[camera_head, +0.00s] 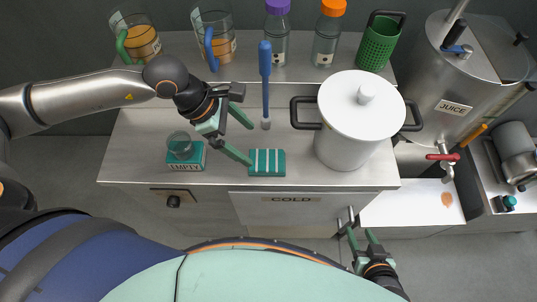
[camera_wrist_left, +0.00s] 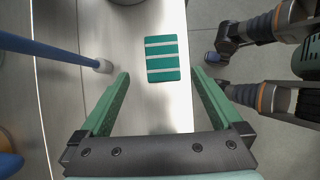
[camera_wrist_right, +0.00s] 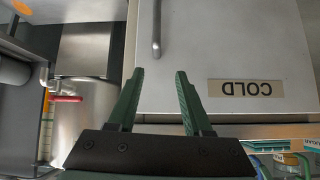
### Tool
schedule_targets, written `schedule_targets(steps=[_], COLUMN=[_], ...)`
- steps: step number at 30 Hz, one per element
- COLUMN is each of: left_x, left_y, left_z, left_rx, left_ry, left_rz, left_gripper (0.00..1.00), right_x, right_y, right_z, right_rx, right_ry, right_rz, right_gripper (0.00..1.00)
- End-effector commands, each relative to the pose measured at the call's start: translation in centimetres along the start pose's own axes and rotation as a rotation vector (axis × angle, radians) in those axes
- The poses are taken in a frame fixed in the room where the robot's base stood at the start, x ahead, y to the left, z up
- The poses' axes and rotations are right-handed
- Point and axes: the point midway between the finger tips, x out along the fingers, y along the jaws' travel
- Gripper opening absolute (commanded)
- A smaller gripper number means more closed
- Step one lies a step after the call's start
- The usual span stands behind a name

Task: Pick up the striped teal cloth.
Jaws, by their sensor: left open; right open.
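The striped teal cloth (camera_head: 267,163) lies flat on the steel counter near its front edge, left of the white pot. In the left wrist view the cloth (camera_wrist_left: 162,58) lies ahead of my fingertips and between their lines, with white stripes across it. My left gripper (camera_head: 243,137) is open and empty, above the counter just left of the cloth; it also shows in the left wrist view (camera_wrist_left: 160,82). My right gripper (camera_head: 358,236) is open and empty, low in front of the counter; in the right wrist view (camera_wrist_right: 160,75) it faces the cold cabinet door.
A white lidded pot (camera_head: 352,130) stands right of the cloth. A blue-handled stick (camera_head: 265,75) stands behind it. A glass (camera_head: 180,146) sits on a teal EMPTY mat (camera_head: 187,166) to the left. Pitchers, bottles and a green basket (camera_head: 378,45) line the back. A juice urn (camera_head: 455,80) is right.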

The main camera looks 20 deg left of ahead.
Motion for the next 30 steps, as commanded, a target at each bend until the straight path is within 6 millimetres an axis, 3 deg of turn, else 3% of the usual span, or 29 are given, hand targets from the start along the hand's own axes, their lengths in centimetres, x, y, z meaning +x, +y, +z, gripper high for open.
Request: schedule_targets(steps=[3, 11, 19, 28, 30], left_x=[2.0, 4.1, 8.0, 8.6, 8.6], left_y=[0.0, -0.2, -0.5, -0.5, -0.5], left_z=[0.1, 0.0, -0.1, -0.2, -0.2], left_rx=[-0.001, -0.001, -0.001, -0.001, -0.001], left_ry=[-0.001, -0.001, -0.003, -0.002, -0.002], left_rz=[-0.002, -0.002, -0.001, -0.001, -0.001], left_gripper=[1.00, 1.00, 1.00, 1.00, 0.94], right_x=[-0.2, -0.4, -0.8, -0.7, -0.7], right_y=[0.0, 0.0, 0.0, 0.0, 0.0], right_z=[0.1, -0.3, -0.9, -0.9, -0.9], right_rx=[0.000, 0.000, -0.001, -0.001, -0.001], right_ry=[-0.006, -0.003, 0.000, 0.001, 0.001], right_rz=[0.000, 0.000, 0.000, 0.000, 0.000], right_gripper=[0.50, 0.50, 0.50, 0.50, 0.50])
